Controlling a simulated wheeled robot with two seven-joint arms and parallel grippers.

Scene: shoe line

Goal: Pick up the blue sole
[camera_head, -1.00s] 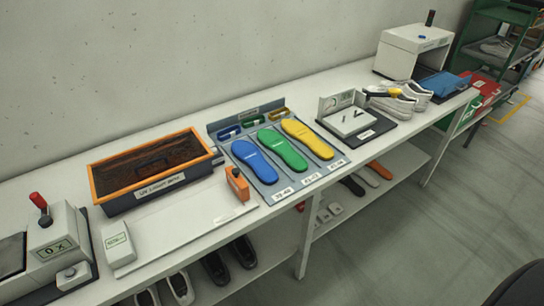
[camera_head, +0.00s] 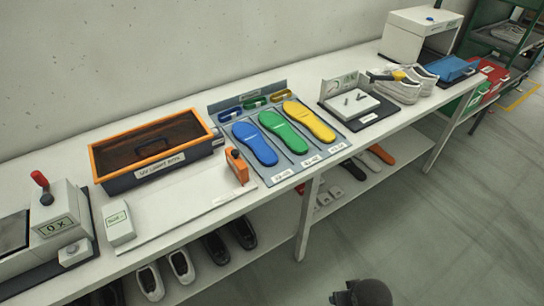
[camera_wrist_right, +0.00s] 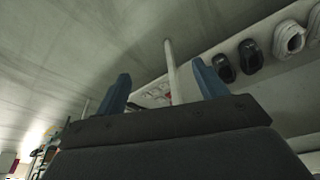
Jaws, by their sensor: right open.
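The blue sole (camera_head: 255,144) lies flat on a grey board (camera_head: 279,177) on the bench, left of a green sole (camera_head: 283,132) and a yellow sole (camera_head: 309,121). In the right wrist view my right gripper (camera_wrist_right: 165,90) has its two blue fingers wide apart with nothing between them. It is away from the soles, and the blue sole is not in that view. A dark rounded part of my own body (camera_head: 362,293) shows at the bottom of the head view. My left gripper is in neither view.
An orange-rimmed box (camera_head: 150,182) stands left of the board, and a small orange device (camera_head: 237,166) stands close to the blue sole. White shoes (camera_head: 402,88) and a white fixture (camera_head: 352,104) are to the right. Dark shoes (camera_head: 215,248) lie on the lower shelf.

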